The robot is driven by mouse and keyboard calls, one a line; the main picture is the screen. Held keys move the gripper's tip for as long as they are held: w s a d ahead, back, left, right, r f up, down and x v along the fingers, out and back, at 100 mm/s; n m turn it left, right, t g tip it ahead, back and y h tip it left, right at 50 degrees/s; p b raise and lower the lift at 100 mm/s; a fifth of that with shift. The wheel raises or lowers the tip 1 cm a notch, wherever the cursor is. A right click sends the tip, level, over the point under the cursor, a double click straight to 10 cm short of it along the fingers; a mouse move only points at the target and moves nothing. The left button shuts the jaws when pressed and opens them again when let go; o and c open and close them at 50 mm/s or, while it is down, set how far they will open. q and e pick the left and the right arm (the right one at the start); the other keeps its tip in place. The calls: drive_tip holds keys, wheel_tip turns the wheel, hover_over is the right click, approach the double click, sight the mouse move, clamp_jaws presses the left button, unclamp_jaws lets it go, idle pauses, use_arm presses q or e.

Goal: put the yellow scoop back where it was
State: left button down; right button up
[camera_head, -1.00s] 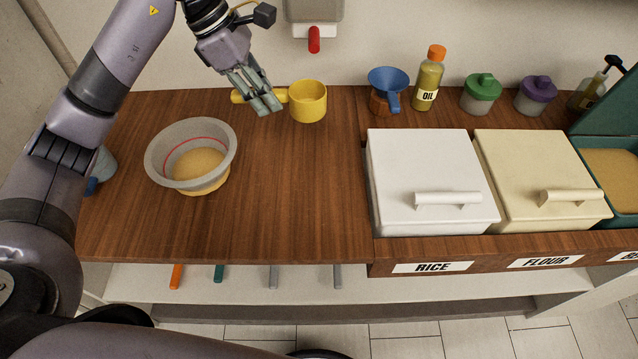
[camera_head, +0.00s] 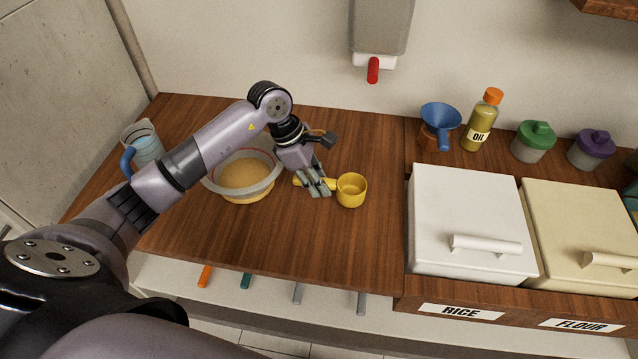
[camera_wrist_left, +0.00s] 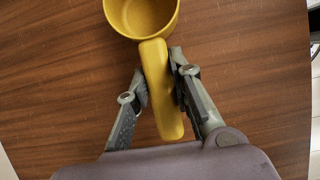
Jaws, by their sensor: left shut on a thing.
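The yellow scoop (camera_head: 351,190) is a round cup with a straight handle pointing left in the head view. My left gripper (camera_head: 320,188) is shut on its handle, to the right of the mixing bowl. In the left wrist view the scoop's handle (camera_wrist_left: 159,85) lies between the two fingers of the left gripper (camera_wrist_left: 160,84), and the cup is partly cut off at the top. The cup looks upright and empty. I cannot tell whether it touches the wooden counter (camera_head: 330,250) or hangs just above it. My right gripper is not in view.
A bowl (camera_head: 272,187) of tan contents stands left of the scoop, and a measuring jug (camera_head: 147,146) is farther left. White RICE (camera_head: 465,205) and cream FLOUR (camera_head: 580,225) bins stand right. A blue funnel (camera_head: 440,117) and oil bottle (camera_head: 482,122) are behind them. Counter around the scoop is clear.

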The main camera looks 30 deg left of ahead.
use_arm(q)
drive_tip(key=shift+f, duration=0.85)
drive_tip(key=shift+f, duration=0.1)
drive_tip(key=c, duration=1.4)
unclamp_jaws()
drive_tip(key=shift+r, duration=0.2)
drive_tip(key=b+v, duration=0.2)
drive_tip(key=v, duration=0.8)
drive_tip(key=shift+a+r, duration=0.2)
drive_tip(key=shift+s+a+r, duration=0.1)
drive_tip(key=shift+a+r, duration=0.1)
drive_tip(key=shift+r, duration=0.4)
